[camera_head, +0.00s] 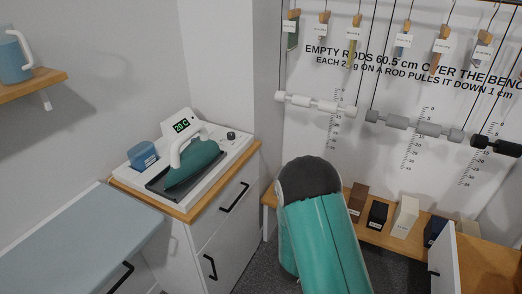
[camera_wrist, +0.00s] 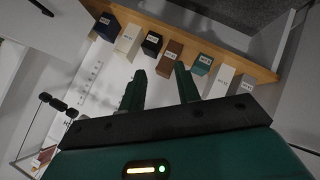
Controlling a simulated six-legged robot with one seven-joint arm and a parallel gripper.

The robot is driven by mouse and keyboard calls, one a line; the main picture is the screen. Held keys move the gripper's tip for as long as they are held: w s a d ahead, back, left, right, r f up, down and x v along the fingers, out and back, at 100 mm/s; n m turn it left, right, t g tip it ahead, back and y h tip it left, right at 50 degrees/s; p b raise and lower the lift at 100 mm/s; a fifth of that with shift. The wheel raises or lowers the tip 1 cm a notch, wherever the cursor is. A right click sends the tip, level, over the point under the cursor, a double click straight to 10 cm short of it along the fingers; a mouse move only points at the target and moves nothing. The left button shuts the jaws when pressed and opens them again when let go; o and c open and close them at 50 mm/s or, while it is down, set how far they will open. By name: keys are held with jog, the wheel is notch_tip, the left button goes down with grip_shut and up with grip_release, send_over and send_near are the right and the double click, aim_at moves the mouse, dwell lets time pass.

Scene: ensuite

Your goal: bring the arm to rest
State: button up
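My gripper (camera_wrist: 160,72) shows in the wrist view with its two dark green fingers apart and nothing between them. Beyond the fingertips is a wooden shelf with several labelled blocks, and the fingers appear clear of them. In the head view, a teal and dark grey part of my arm stands at the lower middle, in front of the shelf. My gripper is not visible in the head view.
The wooden shelf (camera_head: 382,238) holds several blocks, including a cream one (camera_head: 404,217) and a black one (camera_head: 377,215). Hanging rods (camera_head: 315,104) line the wall above. A teal iron (camera_head: 194,162) stands on its base on the left cabinet. A pale blue-grey top (camera_head: 80,245) is clear.

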jog(key=w+a+r+t+y, duration=0.1)
jog(key=w+a+r+y, duration=0.15)
jog(key=r, duration=0.35)
jog(key=w+a+r+y, duration=0.2)
jog(key=a+r+y, duration=0.15)
jog(key=r, duration=0.25)
jog(key=s+a+r+y, duration=0.2)
jog(key=r, duration=0.5)
jog(key=s+a+r+y, duration=0.1)
jog(key=s+a+r, duration=0.15)
jog(key=r, duration=0.55)
jog(key=s+d+r, duration=0.1)
jog(key=s+r, duration=0.3)
jog(key=s, duration=0.3)
jog(key=s+d+r+g, duration=0.1)
jog(key=s+d+r, duration=0.1)
jog(key=s+r, duration=0.3)
jog(key=s+d+r+n+g, duration=0.1)
jog(key=s+r, duration=0.3)
jog(key=s, duration=0.6)
jog(key=shift+s+d+r+h, duration=0.15)
jog(key=shift+d+r+h, duration=0.1)
jog(key=shift+h, duration=0.15)
jog(key=shift+d, duration=0.25)
